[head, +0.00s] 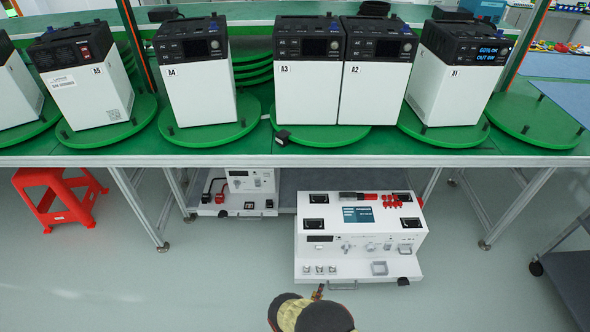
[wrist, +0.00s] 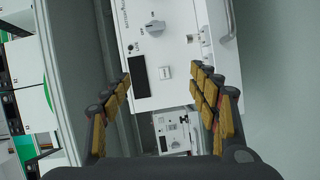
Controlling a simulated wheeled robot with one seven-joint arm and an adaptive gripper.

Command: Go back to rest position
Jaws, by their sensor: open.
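My gripper (wrist: 162,78) is open in the wrist view, with its two dark fingers and tan pads spread apart. Nothing is held between the fingers. Beyond the gap I see the white test unit's panel, with a grey knob and a dark display. In the head view, part of my arm shows at the bottom edge, in front of the white test unit (head: 362,256).
Black-topped white units, among them A4 (head: 202,95), A3 (head: 309,95) and A1 (head: 453,90), stand on green round plates along the green line (head: 330,150). Another white unit (head: 250,181) sits below. A red stool (head: 58,200) stands left; a dark cart (head: 565,275) stands right.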

